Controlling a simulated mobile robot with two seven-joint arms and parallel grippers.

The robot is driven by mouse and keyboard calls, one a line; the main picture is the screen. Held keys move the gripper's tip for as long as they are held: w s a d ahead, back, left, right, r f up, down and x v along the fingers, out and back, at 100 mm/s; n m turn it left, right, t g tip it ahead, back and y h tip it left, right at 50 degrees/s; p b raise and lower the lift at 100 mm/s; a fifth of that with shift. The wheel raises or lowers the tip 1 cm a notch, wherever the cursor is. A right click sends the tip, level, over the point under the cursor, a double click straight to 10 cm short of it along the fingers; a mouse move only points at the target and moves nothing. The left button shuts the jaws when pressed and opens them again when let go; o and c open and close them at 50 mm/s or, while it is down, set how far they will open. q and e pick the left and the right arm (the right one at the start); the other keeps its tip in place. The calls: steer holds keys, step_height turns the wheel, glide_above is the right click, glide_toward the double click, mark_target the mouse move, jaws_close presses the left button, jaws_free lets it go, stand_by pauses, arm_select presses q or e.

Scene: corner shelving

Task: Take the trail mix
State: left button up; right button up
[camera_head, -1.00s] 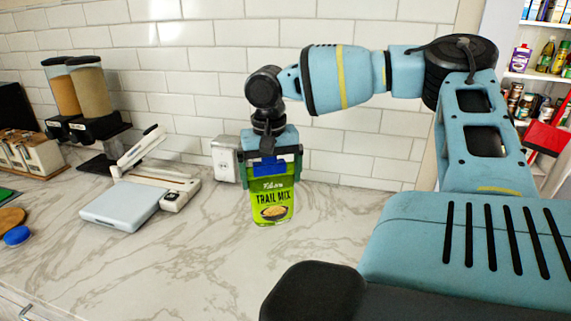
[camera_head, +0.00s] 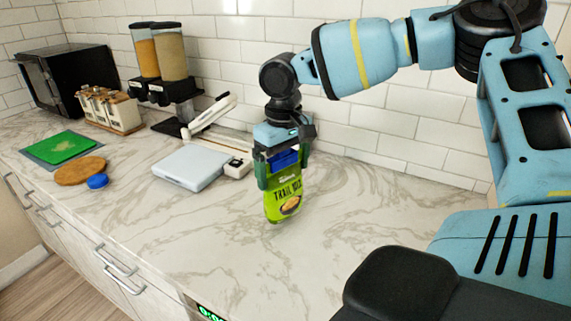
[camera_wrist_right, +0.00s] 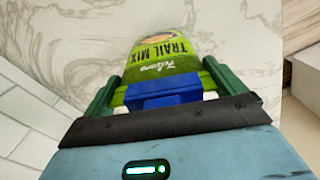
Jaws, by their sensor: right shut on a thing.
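The trail mix (camera_head: 284,200) is a green pouch with a blue top and "TRAIL MIX" lettering. My right gripper (camera_head: 283,172) is shut on its upper part, with a green finger on each side. In the head view the pouch hangs slightly tilted at the gripper, over the marble counter; I cannot tell whether its bottom touches the surface. The wrist view shows the pouch (camera_wrist_right: 162,62) between the two fingers of the right gripper (camera_wrist_right: 158,88). My left gripper is not in view.
The marble counter (camera_head: 210,225) is clear in front of the pouch. To the left are a white scale (camera_head: 190,168), cereal dispensers (camera_head: 165,60), jars in a rack (camera_head: 108,108), a green cutting board (camera_head: 60,147), a round wooden board (camera_head: 80,171) and a black microwave (camera_head: 70,75).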

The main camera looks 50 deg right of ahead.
steer(key=shift+f+b, duration=0.35)
steer(key=shift+f, duration=1.2)
steer(key=o, duration=1.1)
steer(key=shift+r, duration=0.1)
step_height(320, 180, up, 8)
steer(key=shift+f, duration=0.15)
